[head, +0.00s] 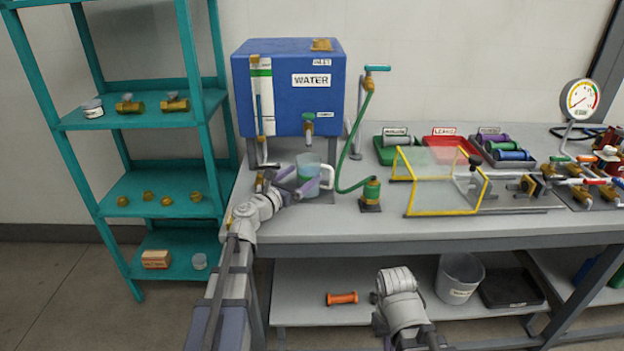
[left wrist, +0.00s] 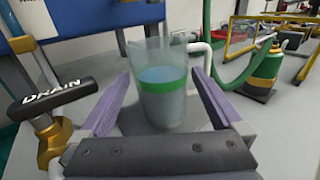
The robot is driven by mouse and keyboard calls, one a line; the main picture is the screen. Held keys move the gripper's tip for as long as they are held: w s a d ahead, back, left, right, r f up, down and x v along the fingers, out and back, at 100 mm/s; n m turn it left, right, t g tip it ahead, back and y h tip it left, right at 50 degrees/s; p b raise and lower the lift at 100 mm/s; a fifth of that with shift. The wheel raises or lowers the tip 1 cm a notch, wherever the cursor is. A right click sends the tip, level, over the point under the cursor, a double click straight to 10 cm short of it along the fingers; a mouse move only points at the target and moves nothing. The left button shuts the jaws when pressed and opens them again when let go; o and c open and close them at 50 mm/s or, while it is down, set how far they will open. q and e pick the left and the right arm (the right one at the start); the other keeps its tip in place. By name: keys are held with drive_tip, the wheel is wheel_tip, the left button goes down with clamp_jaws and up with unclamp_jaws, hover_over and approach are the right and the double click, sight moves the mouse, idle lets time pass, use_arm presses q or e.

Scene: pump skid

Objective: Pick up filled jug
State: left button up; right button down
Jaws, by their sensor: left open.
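The clear jug (head: 307,171) stands upright on the bench below the blue water tank. A green band and clear liquid show in it in the left wrist view (left wrist: 161,90). Its white handle (head: 327,174) is on the right side. My left gripper (head: 296,182) is open at the jug, with purple-grey fingers. In the left wrist view the fingers (left wrist: 163,105) stand on either side of the jug, with visible gaps. The jug's lower part is partly hidden by the gripper. My right gripper is outside the views; only part of its arm shows.
The water tank (head: 289,85) has a tap above the jug. A brass drain valve with a black handle (left wrist: 52,100) is close at the left of my gripper. A green hose (head: 355,150) and its brass-based fitting (head: 371,193) stand to the right. A yellow-framed guard (head: 440,182) is farther right.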

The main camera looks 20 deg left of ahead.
use_arm(q)
drive_tip(key=x, duration=0.4)
drive_tip(key=shift+w+d, duration=0.1)
clamp_jaws()
idle(0.7)
drive_tip(key=shift+r, duration=0.15)
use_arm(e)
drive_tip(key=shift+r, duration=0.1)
